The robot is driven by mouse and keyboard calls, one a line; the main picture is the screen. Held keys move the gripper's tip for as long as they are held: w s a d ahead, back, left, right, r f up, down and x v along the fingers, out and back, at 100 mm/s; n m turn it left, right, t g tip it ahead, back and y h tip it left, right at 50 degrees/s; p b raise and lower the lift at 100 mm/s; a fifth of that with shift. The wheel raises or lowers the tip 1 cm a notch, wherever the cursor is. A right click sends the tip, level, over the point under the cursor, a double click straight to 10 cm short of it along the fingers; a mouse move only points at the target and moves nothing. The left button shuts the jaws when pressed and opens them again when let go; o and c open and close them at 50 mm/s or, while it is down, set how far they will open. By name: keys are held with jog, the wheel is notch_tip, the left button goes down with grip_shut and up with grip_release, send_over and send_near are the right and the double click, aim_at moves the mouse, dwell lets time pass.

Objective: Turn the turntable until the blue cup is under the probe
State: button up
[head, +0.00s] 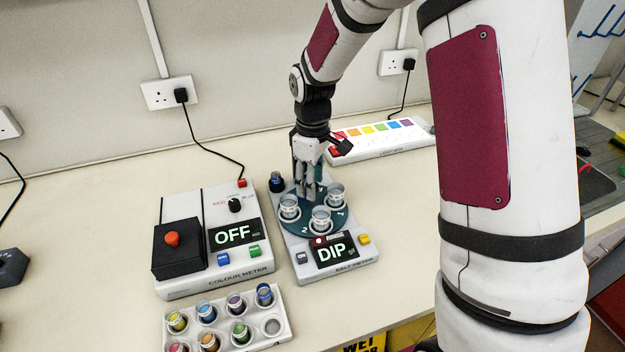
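The salt meter (345,266) stands on the bench with a lit "DIP" display. Its dark teal turntable (305,228) carries clear cups, with visible ones at the left (289,207), front (321,219) and right (336,195). I cannot make out a blue cup among them. My gripper (308,192) points down over the back of the turntable, its fingers close to the surface. It hides that part, and I cannot tell whether it touches or holds anything. A dark post (277,182) stands at the meter's back left; I cannot tell if it is the probe.
The colour meter (180,286), reading "OFF", stands close on the left. A white rack (279,343) of coloured vials lies in front, including a blue-topped one (265,293). A strip with coloured squares (402,141) lies behind at the right. Bench right of the salt meter is clear.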

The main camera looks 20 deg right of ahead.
jog(key=shift+r, duration=0.1)
notch_tip(320, 180, up, 12)
dwell(0.5)
dwell(0.4)
jog(key=s+r+m+t, duration=0.35)
jog(key=s+r, duration=0.55)
jog(key=s, duration=0.4)
jog(key=s+m+t, duration=0.2)
jog(key=s+m, duration=0.3)
jog(key=s, duration=0.7)
jog(key=shift+s+d+r, duration=0.2)
jog(key=shift+s+d, duration=0.15)
jog(key=shift+s, duration=0.05)
